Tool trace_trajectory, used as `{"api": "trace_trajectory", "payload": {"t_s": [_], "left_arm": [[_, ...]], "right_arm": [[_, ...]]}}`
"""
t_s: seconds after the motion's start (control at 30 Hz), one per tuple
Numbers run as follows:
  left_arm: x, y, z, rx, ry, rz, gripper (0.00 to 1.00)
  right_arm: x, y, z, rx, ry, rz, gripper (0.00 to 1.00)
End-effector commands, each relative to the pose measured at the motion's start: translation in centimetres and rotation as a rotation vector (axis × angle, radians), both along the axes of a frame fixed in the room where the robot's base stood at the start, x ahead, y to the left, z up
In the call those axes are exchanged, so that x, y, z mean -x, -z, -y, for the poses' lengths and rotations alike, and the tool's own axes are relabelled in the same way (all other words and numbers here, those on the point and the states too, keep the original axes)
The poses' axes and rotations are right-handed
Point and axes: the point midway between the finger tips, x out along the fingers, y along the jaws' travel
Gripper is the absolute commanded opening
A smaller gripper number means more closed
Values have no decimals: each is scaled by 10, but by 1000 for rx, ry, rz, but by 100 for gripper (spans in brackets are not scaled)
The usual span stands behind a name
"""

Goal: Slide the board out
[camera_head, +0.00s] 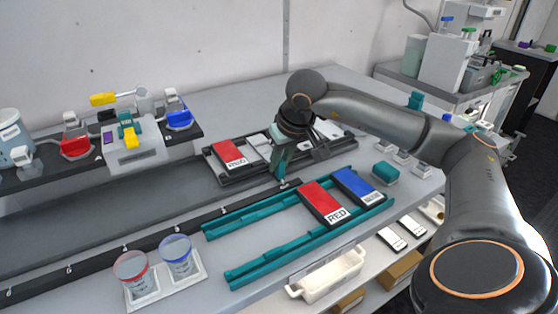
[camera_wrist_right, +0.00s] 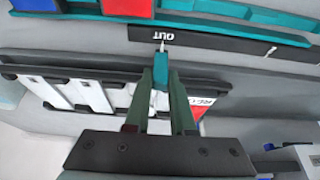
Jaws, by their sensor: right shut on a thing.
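The board is a dark framed tray (camera_head: 213,168) lying flat on the bench behind a black rail. It carries a red card (camera_head: 230,153) at its left end and white cards farther right. It also shows in the right wrist view (camera_wrist_right: 75,72). My right gripper (camera_head: 278,171) points down at the front middle of the board. In the right wrist view its fingers (camera_wrist_right: 160,90) are shut on a teal handle (camera_wrist_right: 160,70) at the board's near edge. The gripper and arm hide part of the board. My left gripper is not in view.
A black rail (camera_head: 190,225) with "OUT" on it runs in front of the board. Nearer is a teal rack (camera_head: 265,230) with red and blue cards (camera_head: 323,203). Two cups (camera_head: 176,255) stand front left, flasks (camera_head: 75,145) back left. The grey strip left of the board is clear.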

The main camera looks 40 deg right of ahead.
Motion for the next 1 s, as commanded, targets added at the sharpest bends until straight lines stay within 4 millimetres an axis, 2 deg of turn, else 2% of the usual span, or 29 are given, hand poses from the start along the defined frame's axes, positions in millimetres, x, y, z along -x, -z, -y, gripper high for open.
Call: {"api": "trace_trajectory", "payload": {"t_s": [0.03,0.27,0.57,0.77,1.0], "left_arm": [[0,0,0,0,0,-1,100],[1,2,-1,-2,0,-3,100],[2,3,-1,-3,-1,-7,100],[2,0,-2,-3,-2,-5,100],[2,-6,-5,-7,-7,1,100]], "right_arm": [[0,-2,6,10,14,2,26],[0,-2,5,8,12,1,52],[1,-3,3,5,7,1,52],[10,-29,0,6,7,5,52],[30,-79,-4,6,7,6,52]]}}
